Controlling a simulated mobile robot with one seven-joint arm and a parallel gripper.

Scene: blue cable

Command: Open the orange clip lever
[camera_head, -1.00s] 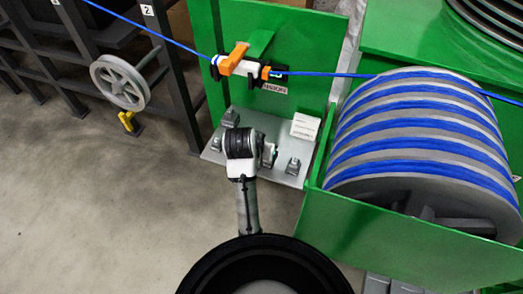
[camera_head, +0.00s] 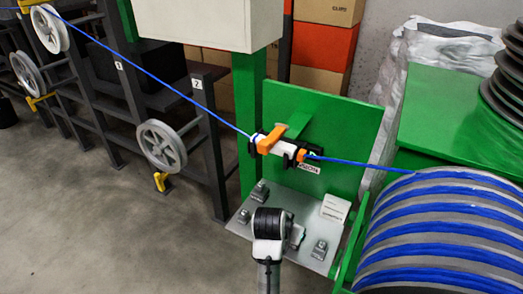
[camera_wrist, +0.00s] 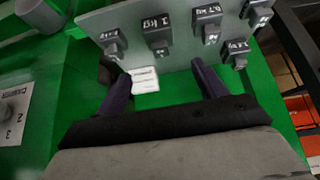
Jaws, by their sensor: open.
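The orange clip lever (camera_head: 271,140) sits on a white-and-black clip body on the upright green panel (camera_head: 340,130), with the blue cable (camera_head: 190,100) running into it. A smaller orange piece (camera_head: 301,155) is at the clip's right end. My gripper shows in the wrist view (camera_wrist: 164,80) with its two dark fingers apart and nothing between them. In the head view my wrist is below the clip, in front of the grey plate, apart from the clip; the fingertips cannot be made out there. The clip is not visible in the wrist view.
A large drum wound with blue cable (camera_head: 440,225) stands at the right. Dark racks with grey wheels (camera_head: 162,146) are at the left, with open floor before them.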

